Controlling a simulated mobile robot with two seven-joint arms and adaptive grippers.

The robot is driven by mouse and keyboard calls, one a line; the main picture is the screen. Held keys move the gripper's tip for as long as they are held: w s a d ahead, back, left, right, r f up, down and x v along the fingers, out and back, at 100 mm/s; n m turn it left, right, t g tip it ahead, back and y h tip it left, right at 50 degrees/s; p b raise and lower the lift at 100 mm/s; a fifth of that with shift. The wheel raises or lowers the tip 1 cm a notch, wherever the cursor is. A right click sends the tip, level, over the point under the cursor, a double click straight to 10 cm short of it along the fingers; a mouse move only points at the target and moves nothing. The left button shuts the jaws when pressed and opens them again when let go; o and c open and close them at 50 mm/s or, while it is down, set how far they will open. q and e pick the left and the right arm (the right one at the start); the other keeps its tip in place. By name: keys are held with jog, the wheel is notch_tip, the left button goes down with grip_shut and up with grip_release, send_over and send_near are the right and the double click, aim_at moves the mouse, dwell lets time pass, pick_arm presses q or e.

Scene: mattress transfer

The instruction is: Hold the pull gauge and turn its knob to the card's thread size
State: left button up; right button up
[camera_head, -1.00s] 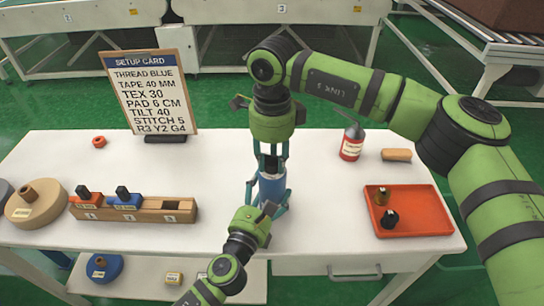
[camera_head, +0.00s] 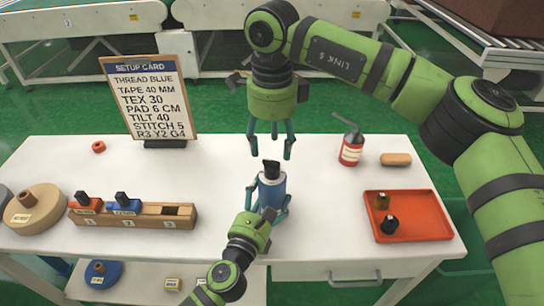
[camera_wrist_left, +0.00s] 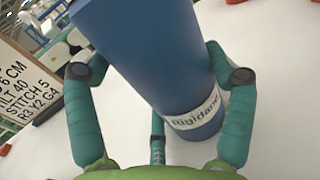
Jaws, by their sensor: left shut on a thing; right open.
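The pull gauge (camera_head: 271,188) is a blue cylinder with a black knob (camera_head: 271,166) on top, upright at the middle of the white table. My left gripper (camera_head: 267,210) is shut around its body from the front. In the left wrist view the blue body (camera_wrist_left: 160,60) stands between the fingers, with a white label low on it; its knob is out of that view. My right gripper (camera_head: 270,154) is open and empty, pointing down just above the knob, apart from it. The setup card (camera_head: 152,97) stands at the back left and reads TEX 30 and THREAD BLUE. The knob's setting is too small to read.
A wooden block (camera_head: 133,214) with red and blue pieces lies left, beside a tan disc (camera_head: 34,205). At right are a red-and-grey can (camera_head: 351,148), a tan bar (camera_head: 396,159) and an orange tray (camera_head: 410,232) with two small items.

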aim_at(272, 160)
pick_arm(q)
jog(key=shift+r, duration=0.1)
pick_arm(e)
notch_tip(272, 160, up, 6)
jog(key=shift+f, duration=0.1)
pick_arm(q)
jog(key=o, duration=1.6)
jog(key=shift+c, duration=0.2)
jog(key=shift+s, duration=0.1)
